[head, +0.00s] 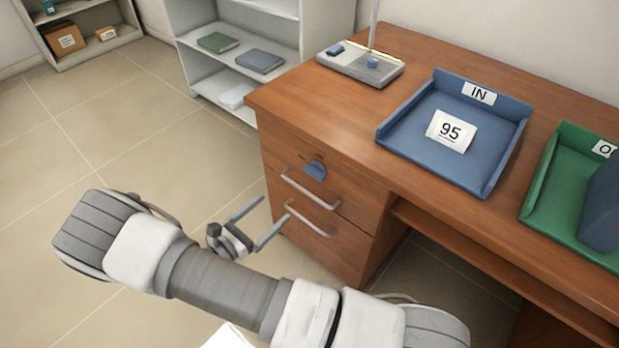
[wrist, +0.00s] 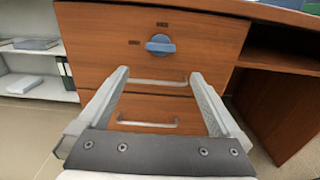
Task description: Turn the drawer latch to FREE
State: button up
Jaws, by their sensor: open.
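The drawer latch (head: 316,170) is a blue knob on the front of the wooden desk's drawer unit. In the wrist view the latch (wrist: 160,45) sits above the upper drawer handle, with its grip lying roughly horizontal. Small dark labels are to its left and above it, too small to read. My gripper (head: 259,222) is open and empty, in front of the drawers and apart from the latch. In the wrist view my gripper (wrist: 158,78) has its two fingers spread, with the latch beyond and between their tips.
Two metal drawer handles (head: 310,188) (head: 310,218) stick out below the latch. On the desk (head: 350,112) are a blue IN tray (head: 398,150), a green tray (head: 537,190) and a grey device (head: 385,77). A white shelf (head: 190,45) stands behind; floor at left is clear.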

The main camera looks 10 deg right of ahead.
aim_at(311, 174)
jog(key=b+x, duration=0.3)
jog(key=x, duration=1.2)
jog(key=shift+w+d, duration=0.2)
jog(key=shift+d, duration=0.1)
jog(key=c, duration=1.1)
jog(key=shift+c, duration=0.2)
